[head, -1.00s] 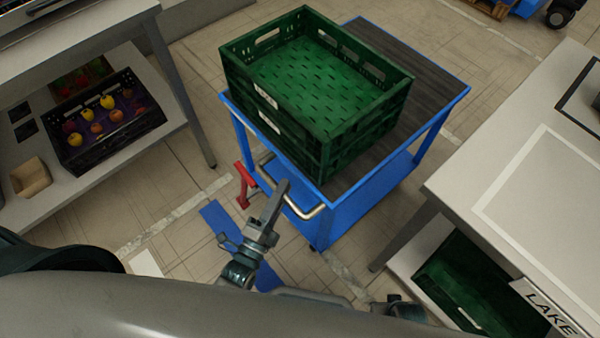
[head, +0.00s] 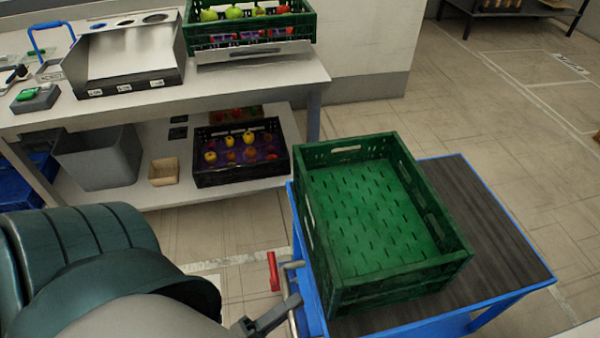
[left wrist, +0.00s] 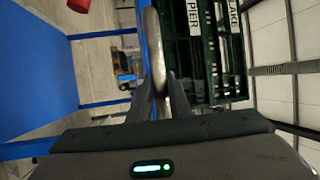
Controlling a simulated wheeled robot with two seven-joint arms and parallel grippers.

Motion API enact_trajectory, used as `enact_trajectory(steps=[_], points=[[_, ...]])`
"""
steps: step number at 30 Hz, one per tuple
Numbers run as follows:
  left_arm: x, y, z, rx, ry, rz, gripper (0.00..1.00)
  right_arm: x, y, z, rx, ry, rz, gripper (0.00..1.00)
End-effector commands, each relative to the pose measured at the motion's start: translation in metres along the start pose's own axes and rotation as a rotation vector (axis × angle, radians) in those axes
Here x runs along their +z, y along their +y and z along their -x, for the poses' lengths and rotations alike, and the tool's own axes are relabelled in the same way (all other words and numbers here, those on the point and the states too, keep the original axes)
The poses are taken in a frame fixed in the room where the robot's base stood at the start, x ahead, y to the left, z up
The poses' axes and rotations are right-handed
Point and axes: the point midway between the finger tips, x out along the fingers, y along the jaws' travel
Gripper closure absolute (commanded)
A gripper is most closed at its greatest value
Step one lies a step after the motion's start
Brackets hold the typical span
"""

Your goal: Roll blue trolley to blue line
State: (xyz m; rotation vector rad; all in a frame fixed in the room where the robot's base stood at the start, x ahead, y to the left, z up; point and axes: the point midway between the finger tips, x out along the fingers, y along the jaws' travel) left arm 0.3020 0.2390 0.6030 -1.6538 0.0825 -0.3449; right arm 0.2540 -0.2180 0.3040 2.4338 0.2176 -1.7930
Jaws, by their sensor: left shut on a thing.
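The blue trolley (head: 515,294) stands at the lower right of the head view, with a dark ribbed top. Stacked green crates (head: 455,262) sit on its left part; the top one looks empty. My left gripper (head: 292,303) is shut on the trolley's metal handle (head: 292,265), at the trolley's left side. The left wrist view also shows the handle (left wrist: 154,45) between the fingers (left wrist: 156,88), with crate labels reading PIER and LAKE beyond it. A red lever (head: 273,271) stands beside the handle. The blue line is not in view now. My right gripper is out of view.
A bench (head: 285,72) stands behind and to the left, with a crate of fruit (head: 245,42) on top and a black fruit crate (head: 240,180) and a grey bin (head: 100,160) on its lower shelf. Tiled floor (head: 480,110) is open behind and right of the trolley.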

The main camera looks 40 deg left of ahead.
Motion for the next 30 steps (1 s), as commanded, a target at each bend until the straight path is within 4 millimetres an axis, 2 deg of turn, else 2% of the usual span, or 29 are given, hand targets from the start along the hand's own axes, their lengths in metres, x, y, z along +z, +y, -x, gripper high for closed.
enact_trajectory(steps=[10, 11, 13, 30], points=[[0.0003, 0.0011, 0.0020, 0.004, 0.000, 0.000, 1.00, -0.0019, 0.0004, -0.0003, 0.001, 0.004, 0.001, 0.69], [0.0003, 0.0012, 0.0020, 0.004, 0.000, 0.000, 0.81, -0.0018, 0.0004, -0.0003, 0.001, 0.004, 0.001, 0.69], [0.0003, 0.0011, 0.0019, 0.004, 0.000, 0.000, 0.64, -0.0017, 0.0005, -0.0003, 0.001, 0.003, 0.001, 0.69], [0.0004, 0.0002, 0.0025, 0.001, 0.000, 0.000, 0.64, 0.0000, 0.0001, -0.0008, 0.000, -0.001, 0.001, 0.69]])
